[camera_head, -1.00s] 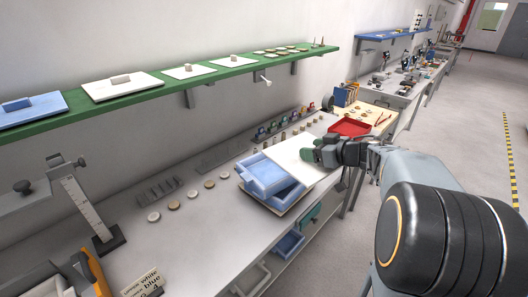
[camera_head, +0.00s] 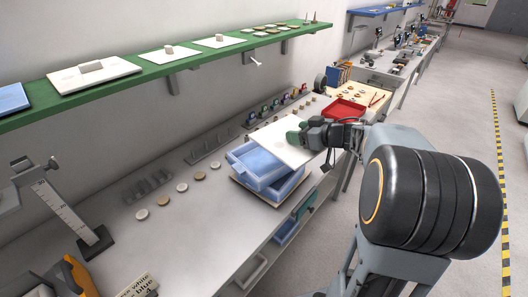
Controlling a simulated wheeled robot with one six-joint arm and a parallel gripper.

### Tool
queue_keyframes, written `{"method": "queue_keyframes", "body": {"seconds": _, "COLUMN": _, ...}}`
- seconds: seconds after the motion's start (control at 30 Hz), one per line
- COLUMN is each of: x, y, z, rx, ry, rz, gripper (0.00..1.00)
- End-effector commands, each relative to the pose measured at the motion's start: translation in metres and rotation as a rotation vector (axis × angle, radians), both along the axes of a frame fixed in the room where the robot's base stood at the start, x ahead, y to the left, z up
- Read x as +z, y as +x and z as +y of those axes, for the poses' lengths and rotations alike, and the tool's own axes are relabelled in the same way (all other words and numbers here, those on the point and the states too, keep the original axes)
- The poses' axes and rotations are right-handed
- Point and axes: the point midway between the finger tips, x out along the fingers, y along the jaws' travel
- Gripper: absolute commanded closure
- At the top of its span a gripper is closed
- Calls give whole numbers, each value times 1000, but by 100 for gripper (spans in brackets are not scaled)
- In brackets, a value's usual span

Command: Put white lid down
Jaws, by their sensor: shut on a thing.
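The white lid (camera_head: 286,141) is a flat, square white plate, held tilted above the right side of the blue boxes. My gripper (camera_head: 301,137) is shut on the lid near its right edge; the fingers show green and dark. A blue box (camera_head: 258,170) stands open on the bench, with another blue box part under it, both on a pale board (camera_head: 262,198). The lid hides part of the boxes' far right side. I cannot tell whether the lid touches the box.
A green shelf (camera_head: 190,59) on the wall carries several white lids and a blue one. A red tray (camera_head: 347,109) stands behind my gripper. Several round discs (camera_head: 163,200) lie left of the boxes. The bench front (camera_head: 165,245) has free room.

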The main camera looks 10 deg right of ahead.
Motion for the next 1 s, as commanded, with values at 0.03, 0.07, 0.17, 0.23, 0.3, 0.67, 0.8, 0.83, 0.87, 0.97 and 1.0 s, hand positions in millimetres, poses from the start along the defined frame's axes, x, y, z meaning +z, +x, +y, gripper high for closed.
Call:
{"method": "queue_keyframes", "body": {"seconds": 0.03, "x": -4, "y": 7, "z": 8, "rx": 7, "ry": 2, "rz": 1, "gripper": 80}}
{"method": "queue_keyframes", "body": {"seconds": 0.07, "x": -7, "y": 13, "z": 11, "rx": 6, "ry": 2, "rz": 1, "gripper": 80}}
{"method": "queue_keyframes", "body": {"seconds": 0.17, "x": -18, "y": 32, "z": 27, "rx": 7, "ry": 2, "rz": 1, "gripper": 80}}
{"method": "queue_keyframes", "body": {"seconds": 0.23, "x": -26, "y": 46, "z": 37, "rx": 7, "ry": 1, "rz": 1, "gripper": 80}}
{"method": "queue_keyframes", "body": {"seconds": 0.3, "x": -33, "y": 59, "z": 47, "rx": 6, "ry": 2, "rz": 1, "gripper": 80}}
{"method": "queue_keyframes", "body": {"seconds": 0.67, "x": -78, "y": 90, "z": 70, "rx": 1, "ry": 1, "rz": -1, "gripper": 80}}
{"method": "queue_keyframes", "body": {"seconds": 0.8, "x": -82, "y": 94, "z": 72, "rx": 1, "ry": 0, "rz": -3, "gripper": 80}}
{"method": "queue_keyframes", "body": {"seconds": 0.83, "x": -83, "y": 94, "z": 73, "rx": 1, "ry": 0, "rz": -3, "gripper": 80}}
{"method": "queue_keyframes", "body": {"seconds": 0.87, "x": -85, "y": 95, "z": 74, "rx": 2, "ry": 0, "rz": -3, "gripper": 80}}
{"method": "queue_keyframes", "body": {"seconds": 0.97, "x": -95, "y": 101, "z": 78, "rx": 2, "ry": 1, "rz": 0, "gripper": 80}}
{"method": "queue_keyframes", "body": {"seconds": 1.0, "x": -100, "y": 101, "z": 77, "rx": 0, "ry": 1, "rz": 2, "gripper": 80}}
